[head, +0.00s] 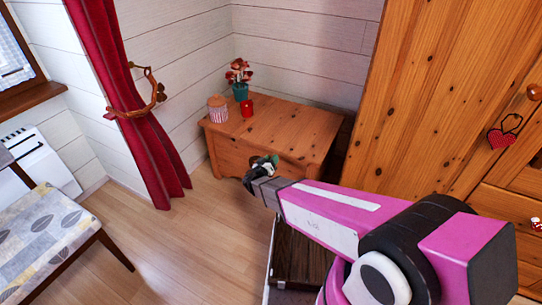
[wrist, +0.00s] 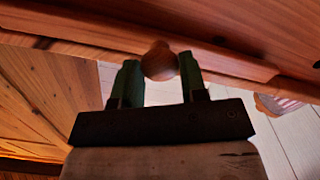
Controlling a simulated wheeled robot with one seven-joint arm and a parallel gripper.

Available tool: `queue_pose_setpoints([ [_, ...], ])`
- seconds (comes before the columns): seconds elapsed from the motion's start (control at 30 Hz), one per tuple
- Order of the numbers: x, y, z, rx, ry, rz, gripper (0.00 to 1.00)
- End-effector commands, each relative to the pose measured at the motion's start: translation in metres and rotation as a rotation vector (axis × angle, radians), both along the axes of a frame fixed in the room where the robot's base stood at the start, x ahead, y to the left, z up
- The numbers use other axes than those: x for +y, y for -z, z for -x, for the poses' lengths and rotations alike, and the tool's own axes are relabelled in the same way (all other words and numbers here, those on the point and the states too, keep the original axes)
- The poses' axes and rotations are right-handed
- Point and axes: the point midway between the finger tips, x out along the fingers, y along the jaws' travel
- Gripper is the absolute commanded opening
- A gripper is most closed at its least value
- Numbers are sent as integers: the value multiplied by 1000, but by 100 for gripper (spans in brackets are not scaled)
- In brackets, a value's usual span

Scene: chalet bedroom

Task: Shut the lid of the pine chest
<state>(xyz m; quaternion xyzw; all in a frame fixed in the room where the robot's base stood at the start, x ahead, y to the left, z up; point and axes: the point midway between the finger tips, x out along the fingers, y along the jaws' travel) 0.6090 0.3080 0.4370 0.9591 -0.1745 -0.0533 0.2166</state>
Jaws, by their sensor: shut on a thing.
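The pine chest (head: 290,132) stands in the corner against the white plank walls. Its lid looks level in the head view; I cannot tell whether a small gap lies under its front edge. My gripper (head: 262,168) is at the chest's front. In the wrist view my gripper (wrist: 158,68) has its two dark green fingers shut on a round wooden knob (wrist: 159,62), one finger on each side. The knob sits at a long reddish wooden edge. In the head view the knob is hidden behind my gripper.
On the chest top stand a striped jar (head: 217,109), a red candle (head: 247,108) and a red plant in a teal pot (head: 240,91). A pine wardrobe (head: 430,90) stands close at right. A red curtain (head: 120,100) and chair (head: 50,235) are left. The floor (head: 185,245) between is clear.

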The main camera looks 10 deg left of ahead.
Motion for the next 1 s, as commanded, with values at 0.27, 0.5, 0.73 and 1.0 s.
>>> queue_pose_setpoints([
  [0.27,0,10,-3,-12,2,2,0],
  [0.5,0,13,-3,-7,1,1,0],
  [0.73,0,12,-3,-9,1,2,65],
  [1.0,1,9,1,-13,0,5,65],
])
